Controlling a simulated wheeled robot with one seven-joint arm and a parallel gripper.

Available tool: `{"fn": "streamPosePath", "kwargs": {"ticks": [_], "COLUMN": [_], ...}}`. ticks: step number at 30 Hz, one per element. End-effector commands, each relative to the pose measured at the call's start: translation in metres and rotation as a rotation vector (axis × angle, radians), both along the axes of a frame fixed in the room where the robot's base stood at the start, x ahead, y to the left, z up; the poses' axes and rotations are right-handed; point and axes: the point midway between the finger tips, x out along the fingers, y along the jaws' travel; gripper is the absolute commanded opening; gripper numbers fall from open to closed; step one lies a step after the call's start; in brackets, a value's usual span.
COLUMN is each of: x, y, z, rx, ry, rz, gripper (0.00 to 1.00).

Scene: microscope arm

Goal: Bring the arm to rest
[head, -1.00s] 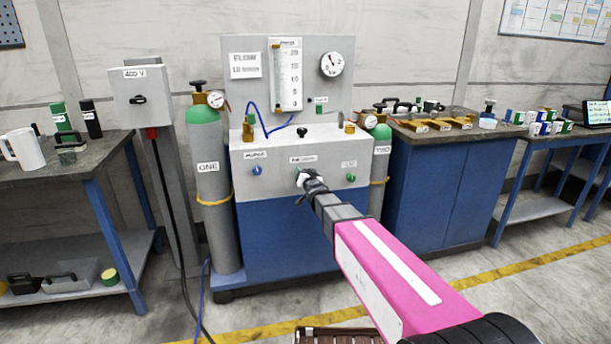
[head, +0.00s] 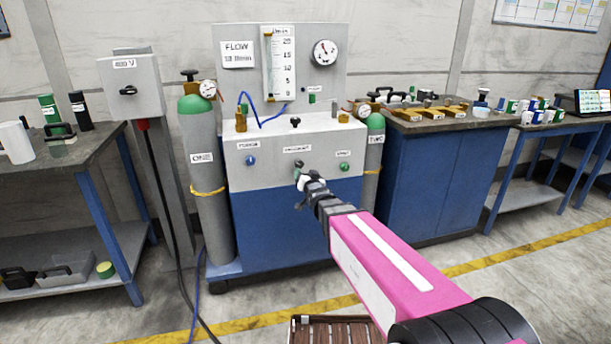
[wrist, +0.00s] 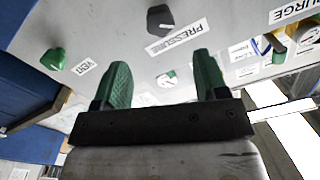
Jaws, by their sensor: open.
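My gripper (head: 309,184) is at the end of my pink and grey arm, in front of the lower edge of the gas panel's grey front (head: 270,180). In the wrist view, its two green fingertips (wrist: 163,75) stand apart with nothing between them. The dark pressure knob (wrist: 160,18) lies beyond the fingers, apart from them. The green vent knob (wrist: 53,58) is to the left there and shows in the head view right of my gripper. The blue purge knob (head: 251,161) is left of my gripper.
Gas cylinders (head: 207,170) flank the panel. A bench with a mug (head: 15,142) stands at left, beside a grey 400 V box (head: 136,88). A blue cabinet (head: 430,180) stands at right. A slatted brown item (head: 340,332) is below my arm. Open floor lies at right.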

Motion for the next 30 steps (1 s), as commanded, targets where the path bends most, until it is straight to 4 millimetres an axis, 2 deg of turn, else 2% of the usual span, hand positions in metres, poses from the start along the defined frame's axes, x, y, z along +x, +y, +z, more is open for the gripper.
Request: {"fn": "streamPosePath", "kwargs": {"ticks": [4, 7, 11, 14, 20, 24, 30], "x": [-0.001, -0.005, -0.017, -0.034, -0.090, -0.142, -0.208], "y": [-0.006, -0.020, -0.050, -0.077, -0.132, -0.165, -0.195], "z": [-0.006, -0.021, -0.053, -0.081, -0.135, -0.163, -0.180], "rx": [-0.014, -0.054, -0.136, -0.208, -0.342, -0.416, -0.470], "ry": [0.028, 0.102, 0.270, 0.429, 0.788, 1.049, 1.346], "rz": [-0.010, -0.031, -0.071, -0.095, -0.106, -0.075, 0.000], "gripper": [0.67, 0.67, 0.67, 0.67, 0.67, 0.67, 0.67]}}
